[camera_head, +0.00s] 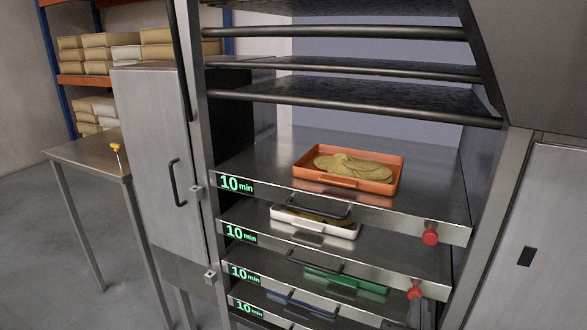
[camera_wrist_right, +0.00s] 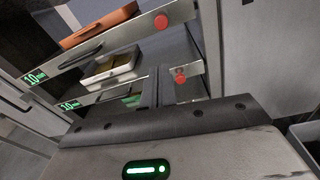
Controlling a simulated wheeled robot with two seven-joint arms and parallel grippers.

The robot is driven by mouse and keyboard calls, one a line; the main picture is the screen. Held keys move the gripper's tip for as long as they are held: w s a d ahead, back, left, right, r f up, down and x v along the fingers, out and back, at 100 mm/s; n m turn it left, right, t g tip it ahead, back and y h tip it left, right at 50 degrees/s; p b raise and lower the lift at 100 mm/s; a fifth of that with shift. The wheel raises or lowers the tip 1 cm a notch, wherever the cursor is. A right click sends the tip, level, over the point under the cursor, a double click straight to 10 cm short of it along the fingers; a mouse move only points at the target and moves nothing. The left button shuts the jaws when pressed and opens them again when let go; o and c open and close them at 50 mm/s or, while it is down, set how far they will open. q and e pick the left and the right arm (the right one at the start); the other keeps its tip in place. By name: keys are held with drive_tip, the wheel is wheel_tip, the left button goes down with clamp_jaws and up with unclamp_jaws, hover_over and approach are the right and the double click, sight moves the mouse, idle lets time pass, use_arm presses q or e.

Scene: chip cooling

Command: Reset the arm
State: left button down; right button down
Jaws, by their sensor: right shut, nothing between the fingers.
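My right gripper (camera_head: 420,313) shows only in part at the bottom right of the head view, just below a red knob (camera_head: 415,291) on a lower shelf. In the wrist view my right gripper (camera_wrist_right: 163,88) points at the rack front, with its fingers shut and empty. An orange tray (camera_head: 345,187) with yellowish chips sits on the top drawer shelf. A white tray (camera_head: 345,231) with chips sits on the shelf below. A green tray (camera_head: 345,279) and a blue tray (camera_head: 290,297) sit lower down. My left gripper is not in view.
The metal rack (camera_head: 495,200) has "10 min" labels and a second red knob (camera_head: 430,237). Dark shelves (camera_head: 350,95) hang above. A metal cabinet (camera_head: 160,150) and a side table (camera_head: 75,150) stand left. Floor at the far left is clear.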

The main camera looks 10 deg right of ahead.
drive_tip(key=s+a+f+m+g+y, duration=0.1)
drive_tip(key=s+a+f+m+y, duration=0.1)
drive_tip(key=f+m, duration=0.4)
drive_tip(key=s+a+f+m+g+y, duration=0.2)
drive_tip(key=f+m, duration=0.5)
drive_tip(key=m, duration=0.4)
drive_tip(key=s+a+f+m+g+y, duration=0.1)
drive_tip(key=s+a+f+m+y, duration=0.3)
drive_tip(key=f+m+y, duration=0.3)
drive_tip(key=shift+s+a+m+g, duration=0.15)
drive_tip(key=shift+s+m+g, duration=0.15)
drive_tip(key=shift+s+m, duration=0.65)
drive_tip(key=shift+w, duration=0.2)
